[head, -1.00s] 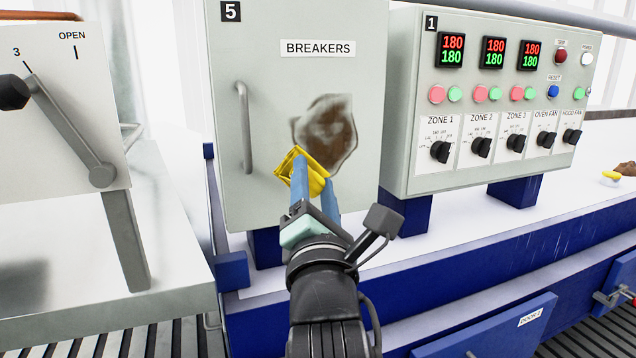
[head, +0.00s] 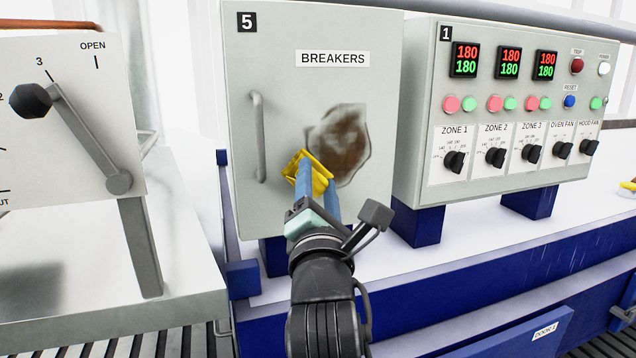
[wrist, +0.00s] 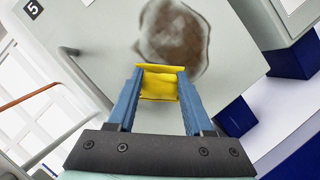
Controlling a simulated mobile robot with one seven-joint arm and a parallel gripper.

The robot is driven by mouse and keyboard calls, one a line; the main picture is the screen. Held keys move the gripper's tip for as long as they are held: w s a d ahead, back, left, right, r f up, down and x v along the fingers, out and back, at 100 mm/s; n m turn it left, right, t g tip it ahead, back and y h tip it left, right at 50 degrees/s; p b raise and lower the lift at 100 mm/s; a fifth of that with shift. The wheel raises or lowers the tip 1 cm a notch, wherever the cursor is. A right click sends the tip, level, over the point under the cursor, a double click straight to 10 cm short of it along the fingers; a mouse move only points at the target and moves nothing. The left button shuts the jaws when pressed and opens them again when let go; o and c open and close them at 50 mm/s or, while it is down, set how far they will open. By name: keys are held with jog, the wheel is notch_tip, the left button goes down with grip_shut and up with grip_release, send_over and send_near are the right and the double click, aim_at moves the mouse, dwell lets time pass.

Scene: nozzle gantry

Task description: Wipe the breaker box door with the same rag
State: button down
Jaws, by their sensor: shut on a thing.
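The breaker box door (head: 290,100) is pale grey-green, shut, with a BREAKERS label and a vertical handle (head: 258,137) at its left. A brown, smeared stain (head: 341,143) lies right of the door's middle. My gripper (head: 318,183) is shut on a yellow rag (head: 307,170), just below and left of the stain in the head view. In the wrist view, the rag (wrist: 159,83) is between the blue fingers, with the stain (wrist: 174,40) directly beyond it. I cannot tell whether the rag touches the door.
A control panel (head: 440,195) with displays, buttons and knobs stands to the right. A white lever unit (head: 90,150) marked OPEN stands at the left. Blue supports and a blue-edged bench (head: 410,270) lie below. A yellow thing (head: 630,186) sits at the far right edge.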

jog(key=shift+w+a, duration=0.3)
jog(key=shift+w, duration=0.55)
jog(key=shift+w+d+b, duration=0.25)
jog(key=shift+d, duration=0.65)
jog(key=shift+w+d+b, duration=0.2)
jog(key=shift+d, duration=0.65)
jog(key=shift+w+d+b, duration=0.4)
jog(key=shift+d+b, duration=0.1)
jog(key=shift+d, duration=0.6)
jog(key=shift+w+d+b, duration=0.4)
jog(key=shift+d+b, duration=0.15)
jog(key=shift+d, duration=0.5)
jog(key=shift+w+d+b, duration=0.4)
jog(key=shift+d+b, duration=0.1)
jog(key=shift+d, duration=0.6)
